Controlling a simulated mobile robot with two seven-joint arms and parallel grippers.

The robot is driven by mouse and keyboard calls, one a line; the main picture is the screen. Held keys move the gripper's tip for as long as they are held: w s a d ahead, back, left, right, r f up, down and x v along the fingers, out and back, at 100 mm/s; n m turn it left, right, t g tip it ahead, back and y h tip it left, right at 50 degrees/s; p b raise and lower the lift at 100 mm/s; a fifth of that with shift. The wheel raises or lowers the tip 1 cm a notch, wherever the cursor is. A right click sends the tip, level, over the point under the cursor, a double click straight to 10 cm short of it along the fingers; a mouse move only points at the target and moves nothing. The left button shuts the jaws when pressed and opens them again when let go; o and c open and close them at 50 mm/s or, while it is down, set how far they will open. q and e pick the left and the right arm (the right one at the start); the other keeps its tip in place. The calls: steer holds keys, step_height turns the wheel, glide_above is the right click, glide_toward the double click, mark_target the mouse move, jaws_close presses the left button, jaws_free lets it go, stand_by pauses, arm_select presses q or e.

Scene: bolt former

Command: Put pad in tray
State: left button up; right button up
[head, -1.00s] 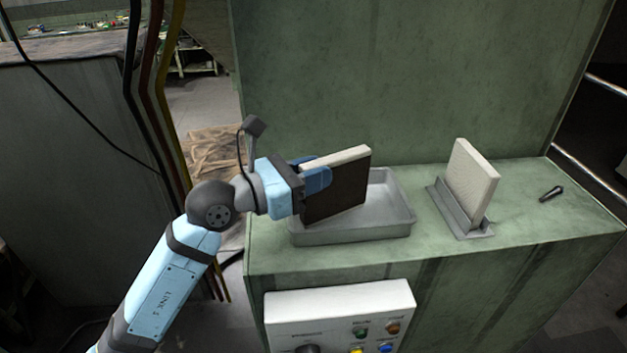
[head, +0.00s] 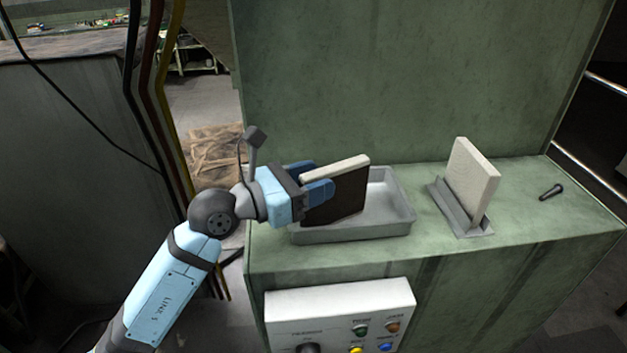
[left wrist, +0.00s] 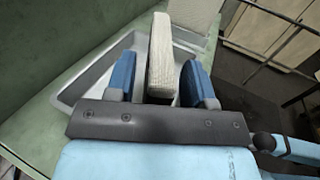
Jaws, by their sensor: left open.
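A pad with a dark face and a pale edge (head: 340,190) stands on edge, tilted, in the grey metal tray (head: 352,234). In the left wrist view the pad's pale edge (left wrist: 161,60) lies between the two blue fingers, with a gap on both sides. My left gripper (head: 318,180) is open around the pad's left end. The tray also shows in the left wrist view (left wrist: 72,92). The pad's lower edge is partly hidden by the tray's front wall, so I cannot tell if it touches the floor. My right gripper is not in view.
A second, pale pad (head: 472,176) stands upright in a grey metal holder (head: 452,214) right of the tray. A small dark bolt-like piece (head: 551,192) lies farther right on the green ledge (head: 520,225). A control panel (head: 340,312) sits below the ledge.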

arm_select(q)
steer(key=b+v, duration=0.2)
steer(key=v, duration=1)
steer(key=shift+b, duration=0.35)
steer(key=shift+d, duration=0.1)
